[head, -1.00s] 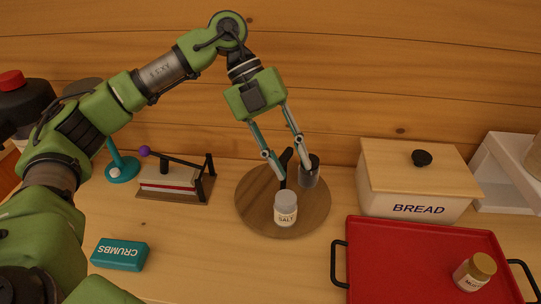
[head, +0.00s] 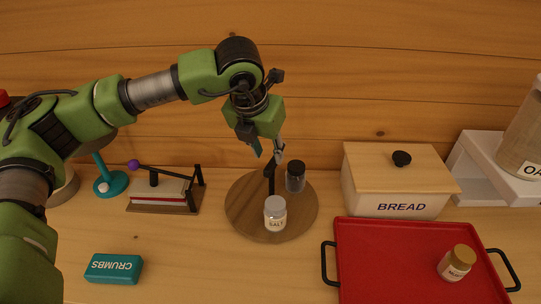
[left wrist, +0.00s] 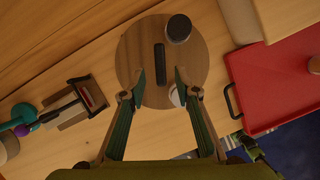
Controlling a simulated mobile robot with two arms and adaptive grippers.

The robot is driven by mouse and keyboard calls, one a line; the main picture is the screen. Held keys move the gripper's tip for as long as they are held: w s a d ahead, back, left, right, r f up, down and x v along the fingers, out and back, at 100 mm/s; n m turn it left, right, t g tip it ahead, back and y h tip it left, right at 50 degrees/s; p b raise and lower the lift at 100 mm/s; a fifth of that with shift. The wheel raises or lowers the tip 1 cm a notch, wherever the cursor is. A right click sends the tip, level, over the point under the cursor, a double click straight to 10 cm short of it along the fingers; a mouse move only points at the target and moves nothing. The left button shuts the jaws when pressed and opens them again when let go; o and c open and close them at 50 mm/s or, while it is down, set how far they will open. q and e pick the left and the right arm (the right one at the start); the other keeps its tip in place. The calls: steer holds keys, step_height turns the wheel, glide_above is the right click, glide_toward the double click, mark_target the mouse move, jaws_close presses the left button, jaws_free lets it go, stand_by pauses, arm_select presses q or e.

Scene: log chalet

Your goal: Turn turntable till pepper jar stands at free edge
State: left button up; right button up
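The round wooden turntable (head: 240,215) lies on the counter, with a black bar-like handle (head: 269,180) near its middle. The dark pepper jar (head: 295,180) stands upright at its back right, towards the wall. The white salt jar (head: 275,215), grey-lidded, stands at its front. My left gripper (head: 268,152) is open and empty, above the handle. In the left wrist view its fingertips (left wrist: 160,78) point at the turntable, with the handle (left wrist: 160,62) showing between and beyond them. There the pepper jar (left wrist: 178,30) is clear, and the salt jar (left wrist: 174,97) is partly behind a finger.
A bread box (head: 400,195) and a red tray (head: 400,270) with a mustard-lidded jar (head: 456,263) stand on the right. A small press with a purple knob (head: 160,192) and a teal crumbs box (head: 114,269) are on the left. Counter in front of the turntable is clear.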

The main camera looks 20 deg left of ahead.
mark_target(271, 162)
arm_select(q)
steer(key=shift+p+x, duration=0.4)
steer(key=shift+x, duration=1.9)
steer(key=shift+c, duration=0.3)
jaws_close()
steer(key=shift+w, duration=0.1)
